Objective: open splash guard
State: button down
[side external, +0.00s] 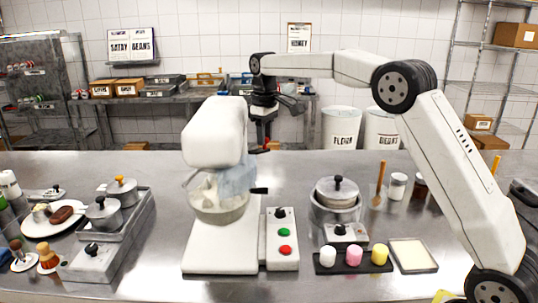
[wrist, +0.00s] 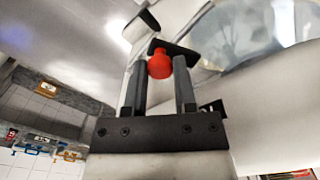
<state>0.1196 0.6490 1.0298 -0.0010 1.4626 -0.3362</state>
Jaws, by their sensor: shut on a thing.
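The white stand mixer (side external: 215,135) stands upright on the steel table with a metal bowl (side external: 215,212) under its head. The splash guard (side external: 238,180) is a clear bluish panel at the right side of the bowl, below the head. It seems to show in the wrist view (wrist: 240,28) at the upper right. My gripper (side external: 266,146) is beside the right of the mixer head, pointing down. In the wrist view, its two fingers are shut on a red round knob (wrist: 159,65), near a dark bar (wrist: 172,49). What the knob is fixed to is partly hidden.
A control box with green and red buttons (side external: 281,250) stands right of the mixer base. A lidded pot (side external: 337,195) and a black tray of small jars (side external: 352,268) are further right. Pans and a plate (side external: 38,223) are at left.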

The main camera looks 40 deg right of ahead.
jog(key=shift+s, duration=0.15)
dwell(0.4)
jog(key=s+a+m, duration=0.9)
jog(key=a+m, duration=0.2)
jog(key=m, duration=0.2)
jog(key=shift+s, duration=0.25)
dwell(0.4)
dwell(0.3)
jog(key=shift+c, duration=2.1)
grip_release()
